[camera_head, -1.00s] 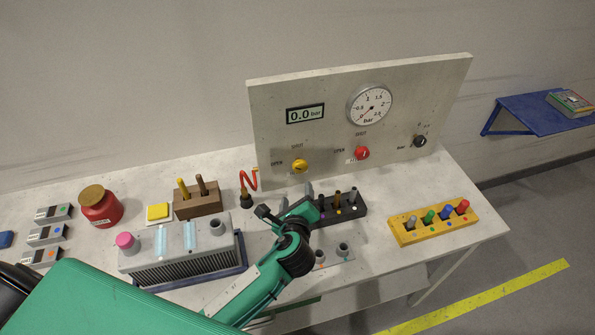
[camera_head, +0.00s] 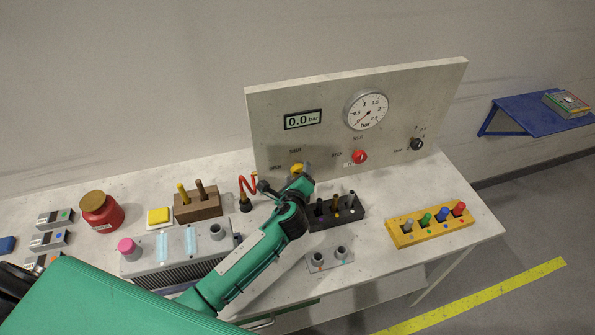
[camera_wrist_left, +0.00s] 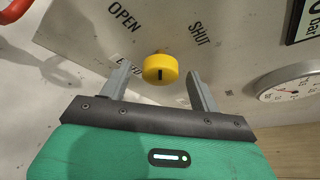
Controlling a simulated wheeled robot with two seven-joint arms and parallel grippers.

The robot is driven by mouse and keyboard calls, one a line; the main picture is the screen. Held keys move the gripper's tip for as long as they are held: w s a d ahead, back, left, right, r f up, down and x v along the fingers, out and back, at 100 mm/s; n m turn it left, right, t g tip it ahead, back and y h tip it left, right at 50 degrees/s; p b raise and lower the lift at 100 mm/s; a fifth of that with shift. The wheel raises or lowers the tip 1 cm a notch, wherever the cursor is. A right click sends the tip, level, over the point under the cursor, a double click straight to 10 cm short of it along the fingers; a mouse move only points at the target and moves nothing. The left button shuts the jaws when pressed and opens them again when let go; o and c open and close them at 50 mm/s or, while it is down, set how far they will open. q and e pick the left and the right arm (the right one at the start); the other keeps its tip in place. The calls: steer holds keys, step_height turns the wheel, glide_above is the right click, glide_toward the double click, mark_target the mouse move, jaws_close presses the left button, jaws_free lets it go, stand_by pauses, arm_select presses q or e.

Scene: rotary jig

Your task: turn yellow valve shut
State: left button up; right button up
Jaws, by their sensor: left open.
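The yellow valve (camera_head: 297,168) is a round knob on the upright grey panel (camera_head: 415,95), under the word SHUT and to the right of OPEN. In the left wrist view the valve (camera_wrist_left: 160,69) shows a dark mark on its face, and it lies between the two fingers. My left gripper (camera_wrist_left: 158,85) is open, with one grey finger on each side of the knob; I cannot tell if either touches it. In the head view my left gripper (camera_head: 299,178) is just in front of the valve and partly covers it. My right gripper is not in view.
A red valve (camera_head: 360,157) and a black knob (camera_head: 416,144) sit farther right on the panel.

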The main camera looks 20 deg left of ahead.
arm_select(q)
steer(key=shift+w+a+f, duration=0.15)
steer(key=shift+w, duration=0.45)
